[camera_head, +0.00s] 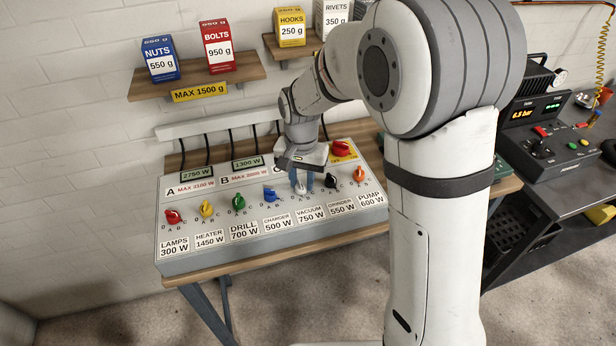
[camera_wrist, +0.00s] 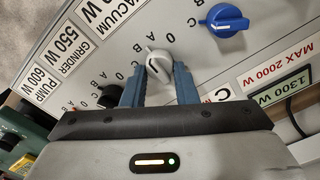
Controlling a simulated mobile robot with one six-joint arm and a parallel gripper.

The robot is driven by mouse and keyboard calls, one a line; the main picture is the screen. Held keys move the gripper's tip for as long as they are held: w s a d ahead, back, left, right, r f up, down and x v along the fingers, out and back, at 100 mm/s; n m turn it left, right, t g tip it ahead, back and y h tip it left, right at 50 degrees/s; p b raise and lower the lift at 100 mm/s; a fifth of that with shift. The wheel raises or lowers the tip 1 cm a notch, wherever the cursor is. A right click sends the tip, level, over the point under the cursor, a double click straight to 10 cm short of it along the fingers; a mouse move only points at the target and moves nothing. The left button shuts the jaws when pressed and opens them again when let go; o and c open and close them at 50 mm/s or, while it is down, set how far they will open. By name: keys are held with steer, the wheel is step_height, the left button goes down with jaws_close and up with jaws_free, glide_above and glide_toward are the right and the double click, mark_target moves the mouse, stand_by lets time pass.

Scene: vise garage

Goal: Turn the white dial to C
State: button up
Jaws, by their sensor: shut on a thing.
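The white dial (camera_head: 300,189) sits on the sloped control panel above the label VACUUM 750 W. My gripper (camera_head: 302,184) reaches down to it from above, with its blue fingers on either side. In the wrist view the white dial (camera_wrist: 157,62) stands between the two blue fingertips of my gripper (camera_wrist: 160,74), which is shut on it. Letters are printed around the dial, partly hidden by the fingers. I cannot tell for sure which letter its pointer faces.
A blue dial (camera_head: 270,194) is left of the white one and a black dial (camera_head: 331,180) close on its right. Beyond are an orange dial (camera_head: 360,174) and a red knob (camera_head: 341,148). Shelves with boxes hang above the panel (camera_head: 190,263).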

mark_target(301, 182)
steer(key=shift+s+a+f, duration=0.1)
steer(key=shift+s+f, duration=0.05)
steer(key=shift+s, duration=0.15)
stand_by(0.5)
steer(key=o, duration=0.8)
steer(key=shift+a, duration=0.1)
steer(key=shift+o, duration=0.9)
steer(key=shift+w, duration=0.1)
steer(key=shift+r, duration=4)
